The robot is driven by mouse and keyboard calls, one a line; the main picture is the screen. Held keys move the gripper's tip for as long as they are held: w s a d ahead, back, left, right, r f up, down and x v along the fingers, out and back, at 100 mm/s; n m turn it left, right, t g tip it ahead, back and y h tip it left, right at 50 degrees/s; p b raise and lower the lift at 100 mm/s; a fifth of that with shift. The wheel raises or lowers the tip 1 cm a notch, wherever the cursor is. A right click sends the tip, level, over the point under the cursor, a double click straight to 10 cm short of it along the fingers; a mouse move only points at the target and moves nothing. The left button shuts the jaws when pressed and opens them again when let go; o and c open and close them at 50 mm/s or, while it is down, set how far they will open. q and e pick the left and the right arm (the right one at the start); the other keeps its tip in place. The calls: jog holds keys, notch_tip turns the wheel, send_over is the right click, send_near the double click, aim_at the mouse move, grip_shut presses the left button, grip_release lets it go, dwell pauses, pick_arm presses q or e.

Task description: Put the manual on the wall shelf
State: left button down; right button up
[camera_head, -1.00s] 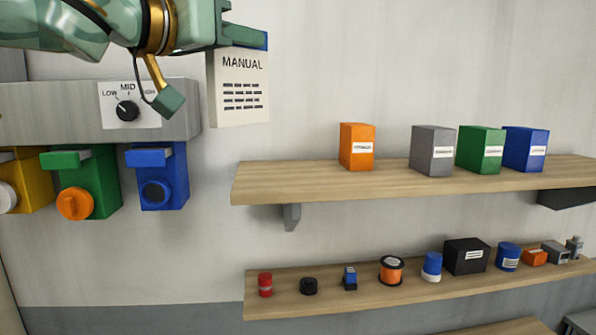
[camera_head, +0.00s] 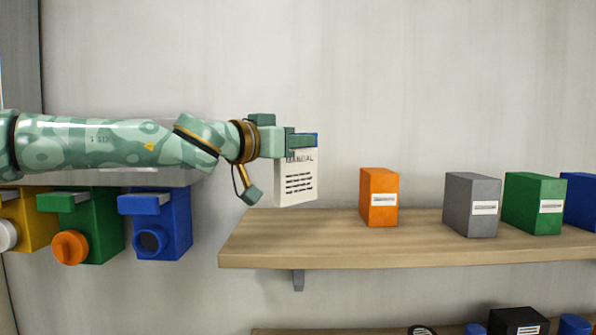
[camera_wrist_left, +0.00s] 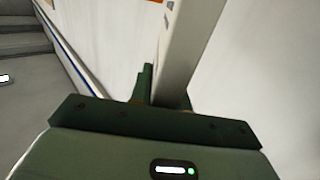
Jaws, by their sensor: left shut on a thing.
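The manual (camera_head: 297,182) is a white upright sheet-like booklet with "MANUAL" and lines of text on its front and a blue edge at the top. My left gripper (camera_head: 302,141) is shut on its top edge, and the manual hangs down from it. In the head view its lower edge appears just above the left end of the wooden wall shelf (camera_head: 330,252); I cannot tell whether they touch. In the left wrist view the pale manual (camera_wrist_left: 190,50) rises between the green fingers (camera_wrist_left: 160,88). My right gripper is not in view.
An orange box (camera_head: 379,197), a grey box (camera_head: 471,205), a green box (camera_head: 534,204) and a blue box (camera_head: 581,201) stand on the shelf. Bare shelf lies left of the orange box. Yellow, green and blue units (camera_head: 165,228) hang at the left. A lower shelf holds small items.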

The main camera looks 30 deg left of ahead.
pick_arm(q)
notch_tip(320, 180, down, 6)
jog(key=w+p, duration=0.1)
jog(key=w, duration=0.1)
jog(key=shift+w+a, duration=0.2)
jog(key=shift+a, duration=0.15)
jog(key=c, duration=1.3)
grip_release()
jog(key=shift+s, duration=0.1)
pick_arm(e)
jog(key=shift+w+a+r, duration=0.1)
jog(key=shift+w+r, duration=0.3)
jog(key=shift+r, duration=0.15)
pick_arm(q)
jog(key=b+v, duration=0.1)
jog(key=v, duration=1.1)
jog(key=shift+r, duration=0.15)
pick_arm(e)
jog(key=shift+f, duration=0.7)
